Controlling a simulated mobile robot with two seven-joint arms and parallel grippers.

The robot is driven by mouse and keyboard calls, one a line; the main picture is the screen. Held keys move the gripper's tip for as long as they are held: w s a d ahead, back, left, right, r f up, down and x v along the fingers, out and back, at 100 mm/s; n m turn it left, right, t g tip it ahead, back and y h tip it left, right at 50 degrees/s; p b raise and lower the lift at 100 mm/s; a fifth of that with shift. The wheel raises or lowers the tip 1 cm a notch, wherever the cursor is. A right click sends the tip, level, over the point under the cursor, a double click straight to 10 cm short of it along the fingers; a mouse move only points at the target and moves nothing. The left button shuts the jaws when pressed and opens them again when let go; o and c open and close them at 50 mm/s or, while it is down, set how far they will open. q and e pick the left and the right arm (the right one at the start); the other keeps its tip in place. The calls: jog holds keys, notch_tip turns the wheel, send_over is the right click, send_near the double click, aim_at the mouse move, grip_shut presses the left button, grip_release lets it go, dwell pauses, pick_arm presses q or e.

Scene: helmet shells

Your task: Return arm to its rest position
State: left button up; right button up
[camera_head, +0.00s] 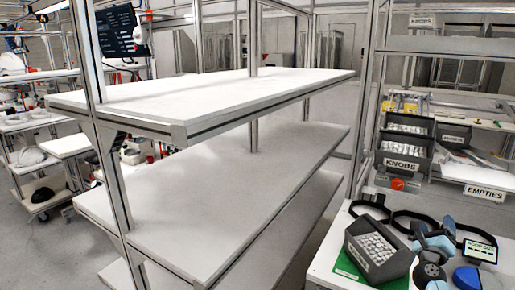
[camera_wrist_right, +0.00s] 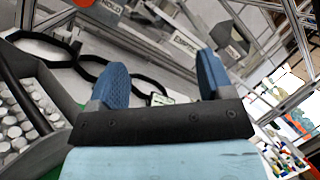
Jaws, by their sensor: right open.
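My right gripper (camera_head: 435,230) is at the lower right of the head view, above the white table (camera_head: 328,258). In the right wrist view its two blue finger pads (camera_wrist_right: 162,80) stand wide apart with nothing between them. It is just right of a grey bin of small white knobs (camera_head: 373,248), which also shows at the left of the wrist view (camera_wrist_right: 20,120). Black rings (camera_head: 415,220) lie beyond the fingers and show in the wrist view (camera_wrist_right: 115,70). My left gripper is not in view.
A large white shelf rack (camera_head: 205,100) with empty boards fills the middle and left. A KNOBS bin (camera_head: 402,160) and an EMPTIES shelf (camera_head: 485,192) stand behind the table.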

jog(key=s+d+r+n+t+h, duration=0.1)
jog(key=s+d+r+n, duration=0.1)
jog(key=d+r, duration=0.55)
jog(key=s+d+r+n+t, duration=0.25)
jog(key=d+r, duration=0.35)
jog(key=d, duration=0.3)
jog(key=s+a+f+n+g+y, duration=0.2)
jog(key=s+a+f+n+y, duration=0.3)
jog(key=a+f+n+y, duration=0.5)
jog(key=s+a+f+n+g+y, duration=0.2)
jog(key=s+a+f+n+y, duration=0.3)
jog(key=a+f+n, duration=0.85)
jog(key=s+a+f+n+g, duration=0.35)
jog(key=s+f+n, duration=0.2)
jog(key=s, duration=0.25)
jog(key=s+a+f+n+g, duration=0.2)
jog(key=s+a+f+n, duration=0.2)
jog(key=s+f, duration=0.4)
jog(key=s+a+f+n+g, duration=0.35)
jog(key=s+f, duration=0.25)
jog(key=s, duration=0.3)
jog(key=w+a+r+m+t+y, duration=0.15)
jog(key=a+m, duration=0.35)
jog(key=a, duration=0.9)
notch_tip(320, 180, up, 10)
jog(key=t+p, duration=0.1)
jog(key=p, duration=1)
jog(key=shift+s+d+r+n, duration=0.2)
jog(key=shift+d+n, duration=0.1)
jog(key=shift+d, duration=0.1)
